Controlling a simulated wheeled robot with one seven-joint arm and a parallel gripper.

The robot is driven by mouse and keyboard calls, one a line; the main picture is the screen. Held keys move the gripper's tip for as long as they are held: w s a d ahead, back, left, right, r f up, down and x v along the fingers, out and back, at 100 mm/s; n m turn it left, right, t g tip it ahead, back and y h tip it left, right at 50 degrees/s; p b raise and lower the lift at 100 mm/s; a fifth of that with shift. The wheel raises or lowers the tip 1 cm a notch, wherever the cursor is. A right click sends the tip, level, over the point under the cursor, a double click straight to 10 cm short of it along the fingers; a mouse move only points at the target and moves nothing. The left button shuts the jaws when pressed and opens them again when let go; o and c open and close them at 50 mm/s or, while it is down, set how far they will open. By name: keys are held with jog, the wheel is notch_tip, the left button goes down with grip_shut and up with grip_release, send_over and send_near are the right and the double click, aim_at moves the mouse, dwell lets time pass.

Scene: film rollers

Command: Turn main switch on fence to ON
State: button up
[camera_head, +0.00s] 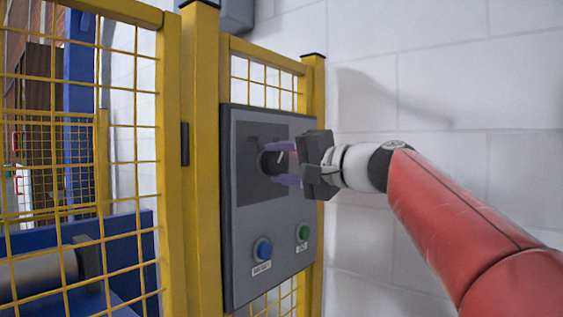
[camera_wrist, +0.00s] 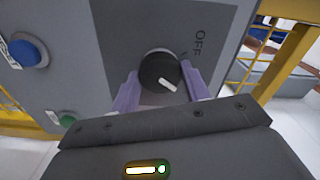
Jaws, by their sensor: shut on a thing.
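The main switch (camera_head: 268,161) is a round black rotary knob on a dark plate of the grey control panel (camera_head: 240,245), which is fixed to the yellow fence. My gripper (camera_head: 283,164) reaches it from the right, with its purple fingers on either side of the knob, shut on it. In the wrist view the knob (camera_wrist: 160,72) sits between the two fingertips (camera_wrist: 160,84). Its white pointer mark is slanted. The word OFF (camera_wrist: 200,42) shows beside the knob in that view. No ON label is readable in either view.
A blue button (camera_head: 262,249) and a green button (camera_head: 303,232) sit lower on the panel. Yellow mesh fence (camera_head: 80,150) stands to the left, with blue machinery behind it. A pale block wall (camera_head: 440,80) lies behind my arm on the right.

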dwell(0.5)
jog(key=o, duration=1)
jog(key=shift+d, duration=0.1)
jog(key=b+v, duration=0.1)
jog(key=v, duration=0.6)
jog(key=shift+s+d+b, duration=0.25)
jog(key=shift+d+b, duration=0.05)
jog(key=shift+b, duration=0.05)
